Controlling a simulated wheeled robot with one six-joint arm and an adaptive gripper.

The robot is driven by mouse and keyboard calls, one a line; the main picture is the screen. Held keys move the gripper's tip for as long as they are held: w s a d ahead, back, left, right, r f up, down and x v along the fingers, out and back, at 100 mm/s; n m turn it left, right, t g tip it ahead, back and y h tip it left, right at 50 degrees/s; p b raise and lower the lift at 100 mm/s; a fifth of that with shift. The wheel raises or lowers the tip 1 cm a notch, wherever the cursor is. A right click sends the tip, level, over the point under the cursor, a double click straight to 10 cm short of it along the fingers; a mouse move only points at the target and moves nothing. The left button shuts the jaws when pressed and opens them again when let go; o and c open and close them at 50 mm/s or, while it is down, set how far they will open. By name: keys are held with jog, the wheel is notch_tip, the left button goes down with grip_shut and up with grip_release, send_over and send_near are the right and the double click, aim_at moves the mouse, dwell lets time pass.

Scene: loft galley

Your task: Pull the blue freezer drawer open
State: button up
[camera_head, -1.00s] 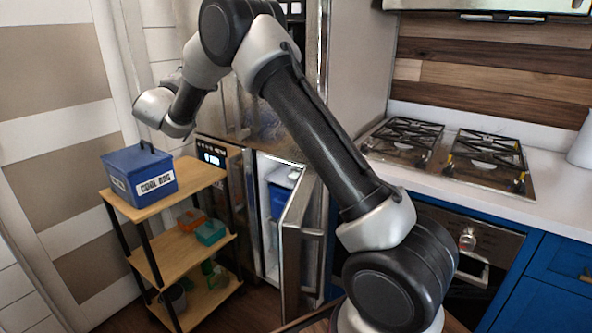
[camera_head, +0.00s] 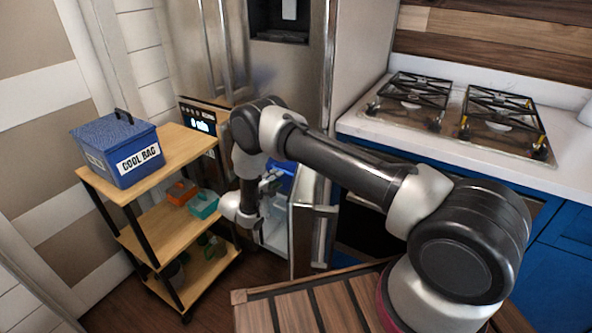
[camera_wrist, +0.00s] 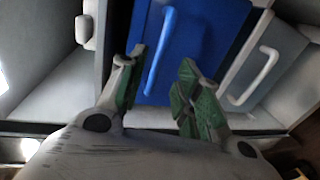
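The blue freezer drawer (camera_wrist: 200,40) fills the upper middle of the wrist view, with a blue bar handle (camera_wrist: 160,50) on its front. In the head view a small part of the blue drawer (camera_head: 284,178) shows behind my arm, inside the open freezer compartment. My gripper (camera_wrist: 162,62) is open, its two green-padded fingers apart on either side of the handle in the picture. No contact with the handle is visible, and the depth between them is hard to judge. In the head view my gripper (camera_head: 271,184) is small and partly covered by my wrist.
A white drawer (camera_wrist: 268,70) with its own handle sits right of the blue one. The freezer door (camera_head: 312,225) stands open to the right of my gripper. A wooden cart (camera_head: 180,150) carrying a blue cool bag (camera_head: 115,148) stands at left. A stove (camera_head: 455,115) is at right.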

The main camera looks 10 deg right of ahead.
jog(key=x, duration=0.7)
grip_shut()
